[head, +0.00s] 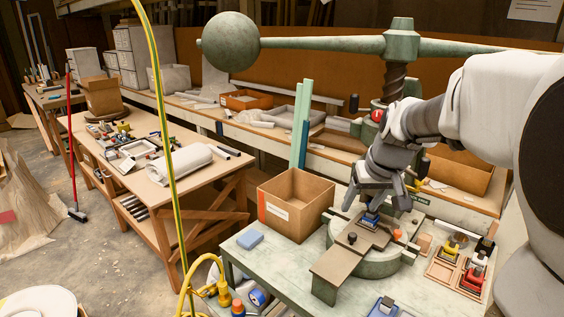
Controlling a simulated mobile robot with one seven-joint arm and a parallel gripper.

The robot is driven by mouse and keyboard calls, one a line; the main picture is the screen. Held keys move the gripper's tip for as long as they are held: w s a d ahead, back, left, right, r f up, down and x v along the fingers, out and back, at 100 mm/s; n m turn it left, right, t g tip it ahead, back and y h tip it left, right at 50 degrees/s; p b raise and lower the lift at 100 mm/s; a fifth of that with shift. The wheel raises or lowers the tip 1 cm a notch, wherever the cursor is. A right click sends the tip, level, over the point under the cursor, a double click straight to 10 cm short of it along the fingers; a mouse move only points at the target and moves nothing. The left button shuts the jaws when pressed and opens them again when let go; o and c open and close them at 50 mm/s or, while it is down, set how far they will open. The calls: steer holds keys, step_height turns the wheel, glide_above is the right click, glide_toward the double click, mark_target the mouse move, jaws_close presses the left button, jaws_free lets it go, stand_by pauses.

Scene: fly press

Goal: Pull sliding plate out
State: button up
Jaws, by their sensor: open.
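The fly press (398,80) stands on the pale green table at the right, with its green ball arm running across the top. The sliding plate (342,264) is a flat brown-grey strip on the round press base. Its front end reaches out past the base toward the lower left. A small dark knob (352,238) stands on the plate. My gripper (376,204) points down over the rear part of the plate, under the press screw, with its fingers apart. A small blue piece (370,219) shows just below the fingers; I cannot tell if they touch it.
An open cardboard box (296,204) stands left of the press. A blue block (250,239) lies near the table's left edge. Small wooden trays (446,268) with red and yellow parts are at right. A yellow-green cable (163,120) hangs in front. A wooden workbench (150,175) stands behind.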

glide_toward(353, 235)
steer(key=shift+h, duration=0.3)
steer(key=x, duration=0.5)
steer(key=p+x, duration=0.1)
steer(key=x, duration=0.2)
steer(key=shift+w+a+f, duration=0.2)
steer(key=shift+a+f, duration=0.05)
steer(key=shift+f, duration=0.05)
jaws_close()
stand_by(1.0)
